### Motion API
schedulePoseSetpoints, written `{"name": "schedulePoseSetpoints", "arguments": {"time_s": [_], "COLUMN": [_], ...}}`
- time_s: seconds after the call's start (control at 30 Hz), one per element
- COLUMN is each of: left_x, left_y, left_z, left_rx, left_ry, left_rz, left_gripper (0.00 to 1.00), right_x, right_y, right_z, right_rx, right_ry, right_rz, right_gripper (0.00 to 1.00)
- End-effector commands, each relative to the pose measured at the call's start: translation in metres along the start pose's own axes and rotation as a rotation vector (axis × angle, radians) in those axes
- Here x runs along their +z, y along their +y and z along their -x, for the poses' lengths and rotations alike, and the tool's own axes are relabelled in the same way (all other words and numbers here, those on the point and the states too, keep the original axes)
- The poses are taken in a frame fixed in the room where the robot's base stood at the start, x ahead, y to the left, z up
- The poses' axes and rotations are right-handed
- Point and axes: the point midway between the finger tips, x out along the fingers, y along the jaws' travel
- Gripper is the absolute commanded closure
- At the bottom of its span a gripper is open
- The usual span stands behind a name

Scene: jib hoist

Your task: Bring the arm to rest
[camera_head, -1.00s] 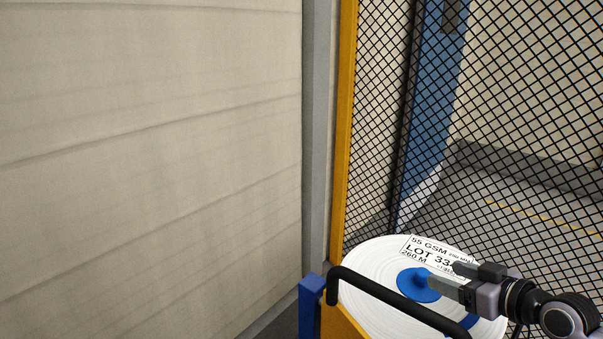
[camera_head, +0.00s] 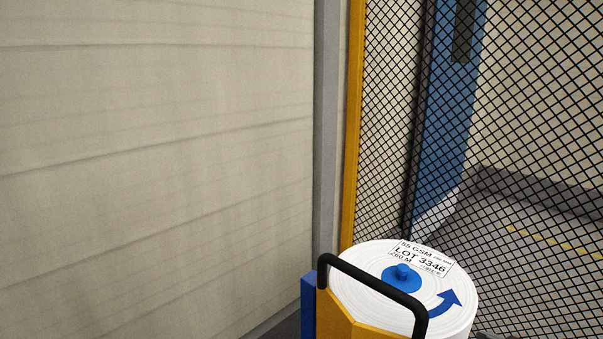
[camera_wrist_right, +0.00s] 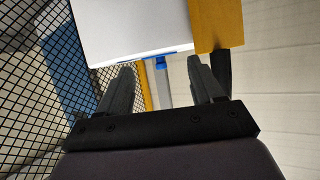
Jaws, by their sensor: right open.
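My right gripper (camera_wrist_right: 160,88) shows in the right wrist view, its two fingers apart with nothing between them. In that view the white roll (camera_wrist_right: 140,28) and a yellow part (camera_wrist_right: 218,22) lie beyond the fingertips. In the head view the white roll (camera_head: 352,275) stands at lower right with a blue hub plug (camera_head: 402,279), a printed lot label and a blue curved arrow on top. My left gripper is not in view.
A yellow cart frame (camera_head: 345,318) with a black handle bar (camera_head: 372,278) stands against the roll's near side. A black mesh fence (camera_head: 540,110) with a yellow post (camera_head: 352,130) is behind. A pale panelled wall (camera_head: 150,170) fills the left.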

Motion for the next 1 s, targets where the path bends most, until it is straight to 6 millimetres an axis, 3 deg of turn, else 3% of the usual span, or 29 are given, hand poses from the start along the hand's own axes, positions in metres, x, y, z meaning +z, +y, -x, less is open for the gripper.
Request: {"name": "schedulePoseSetpoints", "arguments": {"time_s": [0.2, 0.3, 0.4, 0.6, 1.0], "left_x": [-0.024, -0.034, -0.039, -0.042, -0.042], "left_y": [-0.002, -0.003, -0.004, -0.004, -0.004], "left_z": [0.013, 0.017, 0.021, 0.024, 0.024], "left_rx": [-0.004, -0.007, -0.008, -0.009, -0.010], "left_ry": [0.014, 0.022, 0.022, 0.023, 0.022], "left_rz": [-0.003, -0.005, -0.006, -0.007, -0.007], "left_gripper": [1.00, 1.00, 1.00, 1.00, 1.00], "right_x": [0.094, 0.130, 0.153, 0.171, 0.173], "right_y": [-0.071, -0.112, -0.146, -0.184, -0.187], "right_z": [0.012, 0.027, 0.042, 0.059, 0.060], "right_rx": [0.043, 0.054, 0.060, 0.062, 0.062], "right_ry": [-0.109, -0.151, -0.178, -0.198, -0.199], "right_rz": [-0.040, -0.048, -0.047, -0.041, -0.040], "right_gripper": [0.34, 0.34, 0.34, 0.34, 0.34]}}
